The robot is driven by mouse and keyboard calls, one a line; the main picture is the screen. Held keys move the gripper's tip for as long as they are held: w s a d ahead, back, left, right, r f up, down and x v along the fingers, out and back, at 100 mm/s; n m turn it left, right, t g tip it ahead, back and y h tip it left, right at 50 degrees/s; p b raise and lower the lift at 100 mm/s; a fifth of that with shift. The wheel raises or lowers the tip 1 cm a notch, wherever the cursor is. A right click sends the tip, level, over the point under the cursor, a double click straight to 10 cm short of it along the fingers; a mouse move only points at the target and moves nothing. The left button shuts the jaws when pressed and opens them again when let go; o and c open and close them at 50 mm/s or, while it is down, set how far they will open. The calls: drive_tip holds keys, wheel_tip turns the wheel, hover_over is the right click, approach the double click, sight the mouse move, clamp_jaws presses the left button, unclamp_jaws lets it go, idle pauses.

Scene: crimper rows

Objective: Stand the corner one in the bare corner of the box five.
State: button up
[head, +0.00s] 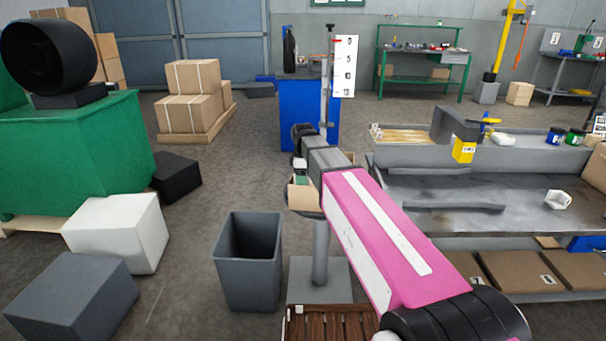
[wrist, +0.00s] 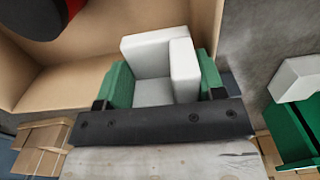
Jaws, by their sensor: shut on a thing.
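My gripper (wrist: 162,82) has green fingers on both sides of a white corner piece (wrist: 148,50) and is shut on it. The piece is blocky, with two raised walls meeting at a corner. Around and beyond it in the wrist view are cardboard walls of an open box (wrist: 85,58); I cannot tell whether the piece touches them. A dark round thing with a red edge (wrist: 35,14) is at the box's upper left. In the head view a small cardboard box (head: 304,199) shows at my arm's end, above a grey pedestal. My arm hides most of it, and no number is readable.
A grey bin (head: 248,260) stands left of the pedestal (head: 320,252). A grey workbench (head: 480,205) at right bears a white hollow piece (head: 558,199) and a yellow container (head: 464,150). A white block (head: 118,230) and dark block (head: 70,295) lie on the left floor.

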drive_tip(key=shift+f, duration=2.55)
drive_tip(key=shift+s+d+f, duration=0.15)
drive_tip(key=shift+f, duration=1.15)
drive_tip(key=shift+s, duration=0.1)
drive_tip(key=o, duration=0.8)
drive_tip(key=shift+c, duration=0.2)
drive_tip(key=shift+o, duration=0.2)
drive_tip(key=shift+w+r, duration=0.5)
drive_tip(key=shift+w, duration=0.2)
drive_tip(key=shift+o, duration=0.7)
drive_tip(key=r, duration=0.4)
drive_tip(key=s+r, duration=0.1)
drive_tip(key=r, duration=0.7)
drive_tip(key=shift+s+r, duration=0.15)
drive_tip(key=shift+s, duration=0.2)
